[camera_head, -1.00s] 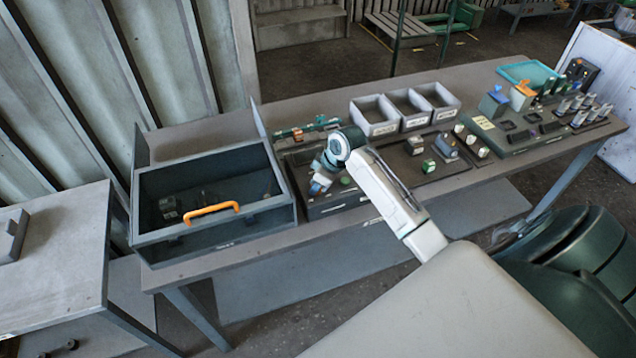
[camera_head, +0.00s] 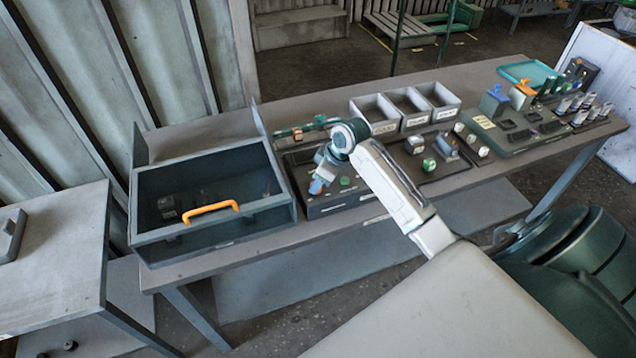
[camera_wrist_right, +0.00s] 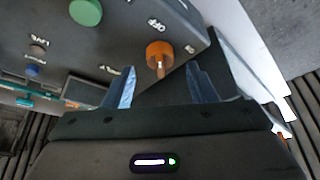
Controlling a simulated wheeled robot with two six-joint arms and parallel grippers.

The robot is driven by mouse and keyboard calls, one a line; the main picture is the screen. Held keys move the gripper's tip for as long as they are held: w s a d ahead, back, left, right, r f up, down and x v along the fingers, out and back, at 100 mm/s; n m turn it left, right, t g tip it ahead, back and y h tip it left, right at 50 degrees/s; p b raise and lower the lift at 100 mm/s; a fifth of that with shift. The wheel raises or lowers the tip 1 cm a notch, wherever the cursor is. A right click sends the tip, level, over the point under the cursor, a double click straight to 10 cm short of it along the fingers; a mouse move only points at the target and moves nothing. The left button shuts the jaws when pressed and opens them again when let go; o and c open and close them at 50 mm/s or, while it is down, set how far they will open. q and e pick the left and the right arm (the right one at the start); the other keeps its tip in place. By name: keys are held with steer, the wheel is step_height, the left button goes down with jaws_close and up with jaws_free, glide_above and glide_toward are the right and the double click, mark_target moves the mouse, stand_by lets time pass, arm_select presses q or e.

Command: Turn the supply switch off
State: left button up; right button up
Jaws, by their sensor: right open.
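The supply switch is probably the orange rotary knob (camera_wrist_right: 159,54) on a dark panel in the right wrist view. An "OFF" label is printed beside it, with another small label on its right. My right gripper (camera_wrist_right: 161,72) is open, with its blue-grey fingertips on either side of the knob's lower part. I cannot tell whether they touch it. In the head view my right gripper (camera_head: 317,186) is over the front left of the dark control panel (camera_head: 335,208), and it hides the knob there. My left gripper is not in view.
A green button (camera_head: 345,181) sits on the same panel, near my gripper. Grey trays (camera_head: 372,112) and other small parts stand behind and to the right.

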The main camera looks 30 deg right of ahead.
steer(key=b+v, duration=0.2)
steer(key=v, duration=0.6)
steer(key=shift+r, duration=0.35)
steer(key=shift+s+d, duration=0.1)
